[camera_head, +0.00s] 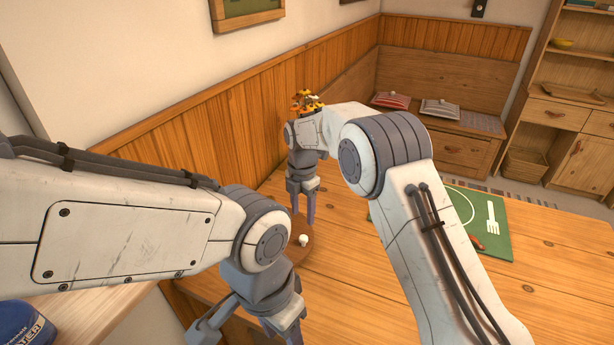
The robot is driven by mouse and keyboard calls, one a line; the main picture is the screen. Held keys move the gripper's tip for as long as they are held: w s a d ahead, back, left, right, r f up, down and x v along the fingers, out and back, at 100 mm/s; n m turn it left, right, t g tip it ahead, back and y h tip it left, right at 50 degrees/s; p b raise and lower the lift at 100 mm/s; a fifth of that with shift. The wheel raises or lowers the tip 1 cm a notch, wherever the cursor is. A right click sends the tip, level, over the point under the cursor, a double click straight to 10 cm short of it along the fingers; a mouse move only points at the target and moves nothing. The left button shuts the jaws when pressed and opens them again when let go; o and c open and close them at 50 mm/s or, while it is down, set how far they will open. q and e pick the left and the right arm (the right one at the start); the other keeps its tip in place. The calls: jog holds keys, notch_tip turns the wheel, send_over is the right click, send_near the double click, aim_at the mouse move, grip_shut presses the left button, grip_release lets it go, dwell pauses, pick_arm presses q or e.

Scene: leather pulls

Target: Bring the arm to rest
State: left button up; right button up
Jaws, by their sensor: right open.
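My right arm comes in from the lower right and bends over the wooden table (560,290). My right gripper (303,212) points down, open, with nothing visible between its fingers. It is over or beside a round brown board (290,250); I cannot tell the height. A small white object (303,240) is at the board, close to the fingertips in the picture. My left arm comes in from the left. Its gripper (246,332) hangs at the bottom edge with its fingers spread, looking empty; the tips are partly cut off.
A green placemat (492,247) with a white fork picture lies right of my right arm, partly hidden by it. Flowers (307,99) show behind that arm. A blue container (24,324) stands at lower left. The table's right front is clear. A bench (455,150) stands beyond.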

jog(key=s+r+m, duration=0.6)
jog(key=s+r, duration=0.2)
jog(key=s, duration=0.2)
jog(key=s+d+m, duration=0.3)
jog(key=s+m, duration=0.1)
jog(key=s, duration=0.4)
jog(key=s+d+r+m, duration=0.1)
jog(key=s+d+m, duration=0.2)
jog(key=s, duration=0.6)
jog(key=s+d+m+y, duration=0.1)
jog(key=s+d+m, duration=0.1)
jog(key=s+m, duration=0.5)
jog(key=shift+s+d+r, duration=0.4)
jog(key=shift+s, duration=0.65)
